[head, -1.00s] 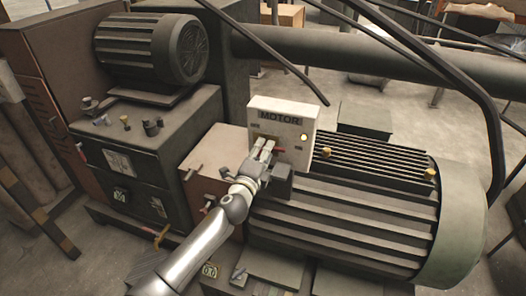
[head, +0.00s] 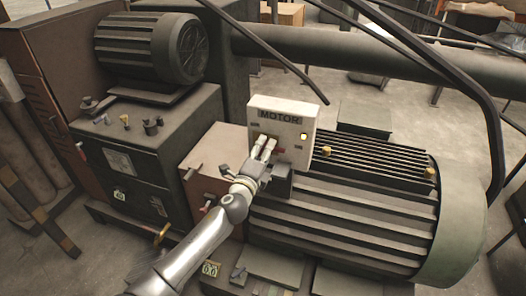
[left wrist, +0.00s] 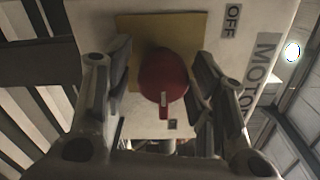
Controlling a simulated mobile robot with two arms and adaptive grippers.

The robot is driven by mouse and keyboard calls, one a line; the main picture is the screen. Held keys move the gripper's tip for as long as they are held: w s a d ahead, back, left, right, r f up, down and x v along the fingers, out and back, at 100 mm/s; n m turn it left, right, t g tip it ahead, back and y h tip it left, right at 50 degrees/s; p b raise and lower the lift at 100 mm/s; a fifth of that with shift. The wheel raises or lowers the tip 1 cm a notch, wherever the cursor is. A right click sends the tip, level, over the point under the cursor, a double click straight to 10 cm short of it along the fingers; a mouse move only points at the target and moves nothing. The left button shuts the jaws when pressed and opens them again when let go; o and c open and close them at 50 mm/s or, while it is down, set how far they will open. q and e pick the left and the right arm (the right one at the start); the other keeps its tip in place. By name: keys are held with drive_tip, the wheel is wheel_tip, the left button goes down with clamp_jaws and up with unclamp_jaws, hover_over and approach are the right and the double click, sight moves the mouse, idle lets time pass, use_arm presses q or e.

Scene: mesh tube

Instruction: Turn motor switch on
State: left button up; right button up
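My left gripper (head: 266,145) is at the box's face. In the left wrist view, its two fingers are spread on either side of the knob, with gaps showing; the left wrist view shows no clear contact. The right gripper is in neither view.
An OFF label (left wrist: 232,20) is beside the yellow plate. A small light (head: 303,136) on the box is lit. The large motor (head: 350,215) lies right of my left arm, and a dark cabinet (head: 140,150) with a smaller motor (head: 150,47) stands left.

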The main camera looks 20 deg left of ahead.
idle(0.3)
use_arm(q)
drive_tip(key=s, duration=1.2)
drive_tip(key=shift+a, duration=0.25)
drive_tip(key=s+a+f+n+g+b, duration=0.1)
drive_tip(key=s+a+f+n+g, duration=0.15)
drive_tip(key=f, duration=0.95)
drive_tip(key=s+a+f+n+g, duration=0.1)
drive_tip(key=s+f+n+g, duration=0.15)
drive_tip(key=f, duration=0.95)
drive_tip(key=s+a+f+n+g+y, duration=0.1)
drive_tip(key=s+f+n+g, duration=0.1)
drive_tip(key=s+f, duration=0.45)
drive_tip(key=s+f+n+g, duration=0.2)
drive_tip(key=s+f+n, duration=0.15)
drive_tip(key=f, duration=0.65)
drive_tip(key=s+f+n+g, duration=0.2)
drive_tip(key=s+f, duration=0.4)
drive_tip(key=s, duration=0.5)
drive_tip(key=s+f+n+g+b, duration=0.1)
drive_tip(key=s+f+n+g, duration=0.2)
drive_tip(key=s+f, duration=0.3)
drive_tip(key=s+d+f+n+g+b, duration=0.1)
drive_tip(key=s+f+n+g, duration=0.2)
drive_tip(key=s, duration=1.3)
wheel_tip(320, 180, down, 4)
drive_tip(key=shift+s+r, duration=0.25)
drive_tip(key=shift+s, duration=0.05)
